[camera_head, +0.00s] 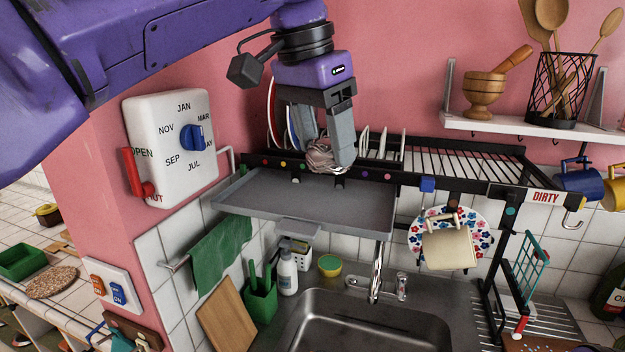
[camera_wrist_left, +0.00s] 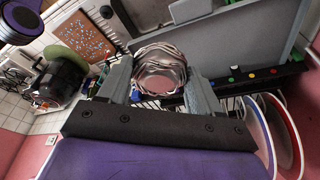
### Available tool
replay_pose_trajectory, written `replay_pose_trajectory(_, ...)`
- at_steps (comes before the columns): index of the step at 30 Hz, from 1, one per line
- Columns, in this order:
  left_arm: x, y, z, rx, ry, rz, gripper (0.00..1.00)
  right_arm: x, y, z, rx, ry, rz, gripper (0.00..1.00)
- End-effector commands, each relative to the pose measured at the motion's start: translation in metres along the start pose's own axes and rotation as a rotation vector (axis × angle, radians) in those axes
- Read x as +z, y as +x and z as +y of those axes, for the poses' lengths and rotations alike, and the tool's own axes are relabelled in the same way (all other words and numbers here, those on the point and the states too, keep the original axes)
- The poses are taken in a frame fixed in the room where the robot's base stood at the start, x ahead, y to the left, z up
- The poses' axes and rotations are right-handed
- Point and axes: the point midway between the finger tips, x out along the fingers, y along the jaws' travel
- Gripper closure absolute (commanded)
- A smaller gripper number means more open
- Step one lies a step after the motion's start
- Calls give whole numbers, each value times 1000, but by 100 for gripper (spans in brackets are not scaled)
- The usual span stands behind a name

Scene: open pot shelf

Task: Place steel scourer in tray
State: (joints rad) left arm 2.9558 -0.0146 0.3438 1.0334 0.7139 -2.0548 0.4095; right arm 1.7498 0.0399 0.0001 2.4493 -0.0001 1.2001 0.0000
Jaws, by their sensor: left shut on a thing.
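The steel scourer (camera_head: 322,157) is a crumpled ring of silvery, slightly pinkish metal. My left gripper (camera_head: 338,160) is shut on it and points down, at the front rail of the dish rack. The left wrist view shows the scourer (camera_wrist_left: 160,72) between the two grey fingers of my left gripper (camera_wrist_left: 160,85). The grey tray (camera_head: 300,203) is mounted in front of the rack, above the sink. Its visible surface is empty. The scourer appears near the tray's back edge; whether it touches the rail is unclear. My right gripper is not in view.
A black dish rack (camera_head: 470,165) with plates stands behind the tray. A rail with coloured knobs runs along its front. A white dial box (camera_head: 170,145) is on the pink wall at left. The sink (camera_head: 365,325) and faucet (camera_head: 376,275) lie below the tray.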

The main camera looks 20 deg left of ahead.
Motion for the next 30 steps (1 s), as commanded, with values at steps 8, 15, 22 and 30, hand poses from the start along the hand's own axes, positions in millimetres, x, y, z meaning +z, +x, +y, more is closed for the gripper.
replay_pose_trajectory(8, -15, 47, -73, 2, -3, -4, 69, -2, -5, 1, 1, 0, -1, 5)
replay_pose_trajectory(15, -15, 79, -96, -1, -1, -1, 69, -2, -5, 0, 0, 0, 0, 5)
replay_pose_trajectory(22, -10, 117, -110, 0, -1, -2, 69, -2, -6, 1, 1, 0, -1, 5)
replay_pose_trajectory(30, -8, 126, -110, -2, 0, 1, 69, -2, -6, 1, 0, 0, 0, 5)
